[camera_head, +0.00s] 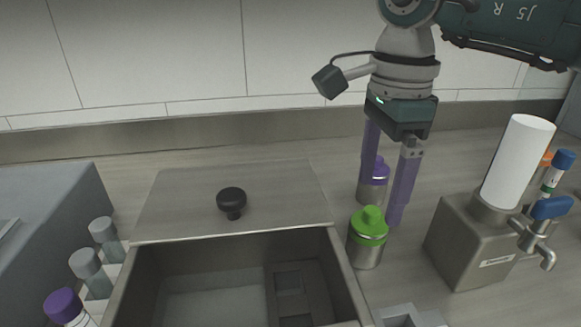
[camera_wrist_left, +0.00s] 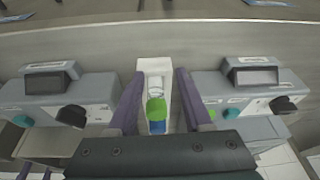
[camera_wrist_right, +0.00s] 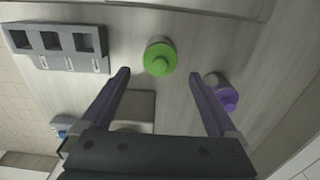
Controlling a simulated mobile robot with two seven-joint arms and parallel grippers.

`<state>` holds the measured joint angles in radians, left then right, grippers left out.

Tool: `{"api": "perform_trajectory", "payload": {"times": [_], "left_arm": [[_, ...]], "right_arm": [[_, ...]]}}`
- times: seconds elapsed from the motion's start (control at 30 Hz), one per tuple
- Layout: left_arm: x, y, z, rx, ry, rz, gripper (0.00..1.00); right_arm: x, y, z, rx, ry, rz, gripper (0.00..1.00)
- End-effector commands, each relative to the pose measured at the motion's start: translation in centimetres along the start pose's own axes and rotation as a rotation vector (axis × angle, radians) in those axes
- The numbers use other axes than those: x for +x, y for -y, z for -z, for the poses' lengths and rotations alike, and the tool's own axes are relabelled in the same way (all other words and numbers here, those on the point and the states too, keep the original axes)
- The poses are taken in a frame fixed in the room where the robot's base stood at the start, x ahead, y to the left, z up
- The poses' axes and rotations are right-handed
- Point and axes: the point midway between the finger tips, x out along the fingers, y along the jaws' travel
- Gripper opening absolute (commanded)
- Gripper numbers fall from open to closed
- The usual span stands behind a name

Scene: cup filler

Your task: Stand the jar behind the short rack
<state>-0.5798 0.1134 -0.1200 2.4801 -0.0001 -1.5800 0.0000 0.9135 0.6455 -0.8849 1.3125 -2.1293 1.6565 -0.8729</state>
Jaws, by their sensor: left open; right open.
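Two metal jars are in the head view: one with a green lid (camera_head: 366,254) beside the box's right side, and one with a purple lid (camera_head: 370,193) farther back, partly hidden by a finger. My right gripper (camera_head: 382,203) is open and empty above the worktop near both jars. In the right wrist view the green-lidded jar (camera_wrist_right: 159,57) lies ahead of the gap, and the purple-lidded jar (camera_wrist_right: 226,97) is outside the right finger. A grey rack with three square openings (camera_wrist_right: 70,62) also shows there. My left gripper (camera_wrist_left: 160,73) is open, seen only in its wrist view.
An open box (camera_head: 350,285) with a knobbed lid (camera_head: 165,200) fills the middle. A dispenser (camera_head: 465,245) with a white cylinder and blue tap stands right. Capped vials (camera_head: 90,265) stand left. A white holder (camera_wrist_left: 144,68) with a green item lies between my left fingers' view lines.

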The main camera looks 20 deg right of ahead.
Motion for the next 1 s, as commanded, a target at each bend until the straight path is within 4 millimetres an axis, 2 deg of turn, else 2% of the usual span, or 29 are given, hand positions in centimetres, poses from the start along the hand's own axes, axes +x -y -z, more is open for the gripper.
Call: {"api": "perform_trajectory", "payload": {"times": [0.1, 0.3, 1.0], "left_arm": [[0.1, 0.0, 0.0, 0.001, 0.0, 0.001, 0.5], [0.2, 0.1, -0.1, 0.005, 0.001, 0.004, 0.5], [0.2, 0.2, -0.1, 0.009, 0.002, 0.007, 0.5]], "right_arm": [[-2.1, 0.1, 0.0, -0.001, 0.0, 0.004, 0.95], [-3.8, 0.0, 0.0, 0.0, 0.0, 0.0, 0.95], [-3.9, 0.0, 0.0, 0.0, 0.0, -0.001, 0.95]]}}
